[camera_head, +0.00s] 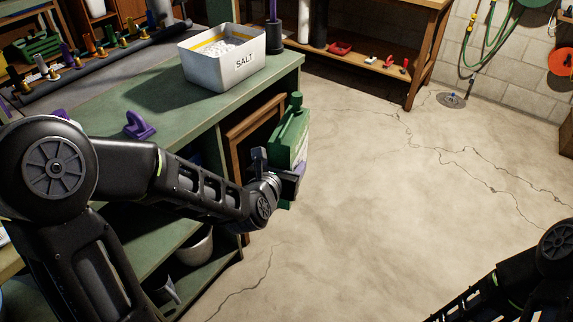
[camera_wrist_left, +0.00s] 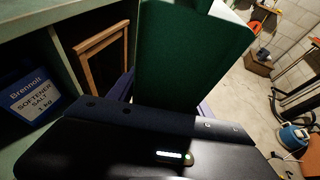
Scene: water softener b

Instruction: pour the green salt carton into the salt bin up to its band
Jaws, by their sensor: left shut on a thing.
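The green salt carton (camera_head: 291,140) is upright or nearly so, off the bench's right edge and above the floor. My left gripper (camera_head: 284,180) is shut on its lower part. The carton (camera_wrist_left: 190,50) also fills the upper middle of the left wrist view. The white salt bin (camera_head: 222,62), marked SALT, stands on the bench top, with white salt inside and a yellow band along its inner wall. The bin is behind and to the left of the carton, apart from it. My right arm shows at the lower right, but its gripper is out of frame.
The green bench (camera_head: 190,110) has open shelves below. A purple clamp-like thing (camera_head: 138,125) lies on its top. A wooden frame (camera_head: 255,125) stands by the bench end, close to the carton. A blue Brennolt softener salt box (camera_wrist_left: 34,98) sits on a shelf.

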